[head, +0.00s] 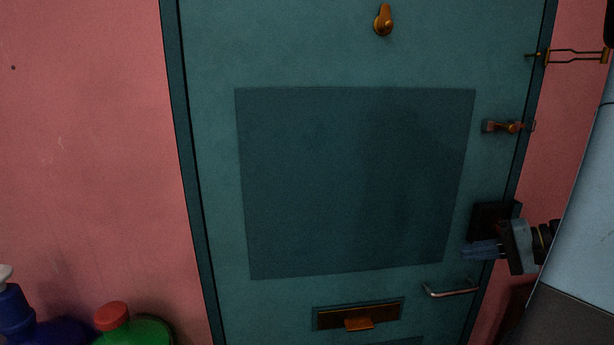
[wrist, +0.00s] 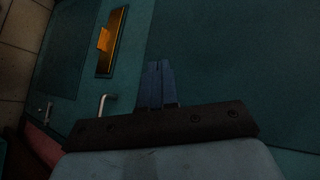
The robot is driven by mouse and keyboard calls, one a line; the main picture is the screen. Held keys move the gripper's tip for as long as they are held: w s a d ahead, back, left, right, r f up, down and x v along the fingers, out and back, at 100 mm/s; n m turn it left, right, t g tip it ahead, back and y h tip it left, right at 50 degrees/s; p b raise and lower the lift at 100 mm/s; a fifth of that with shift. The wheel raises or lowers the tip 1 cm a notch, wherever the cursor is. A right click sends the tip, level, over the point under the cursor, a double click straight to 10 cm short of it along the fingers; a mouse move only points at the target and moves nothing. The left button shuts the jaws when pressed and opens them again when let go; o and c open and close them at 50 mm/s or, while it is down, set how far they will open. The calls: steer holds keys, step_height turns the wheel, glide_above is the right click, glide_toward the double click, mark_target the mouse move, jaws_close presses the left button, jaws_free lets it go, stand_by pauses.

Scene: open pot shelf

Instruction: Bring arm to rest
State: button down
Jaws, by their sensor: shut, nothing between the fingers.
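My gripper (head: 480,249) is at the right in the head view, in front of the right part of a teal door (head: 215,130). Its blue fingers point left and are together, with nothing between them. In the wrist view the shut fingers (wrist: 154,84) stand in the middle, against the dark teal door surface. I cannot tell whether the fingertips touch the door. Part of my arm fills the right edge of the head view.
A blue bottle (head: 18,318) and a green bottle with red cap (head: 112,316) stand at lower left by the pink wall (head: 80,150).

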steer(key=s+a+r+n+g+h, duration=0.2)
steer(key=s+a+n+g+h, duration=0.25)
steer(key=a, duration=0.55)
steer(key=s+a+r+n+t+h, duration=0.3)
steer(key=r+h, duration=0.3)
steer(key=r, duration=0.2)
steer(key=shift+s+a, duration=0.2)
steer(key=shift+s, duration=0.05)
steer(key=c, duration=1.8)
jaws_free()
steer(key=shift+h, duration=0.25)
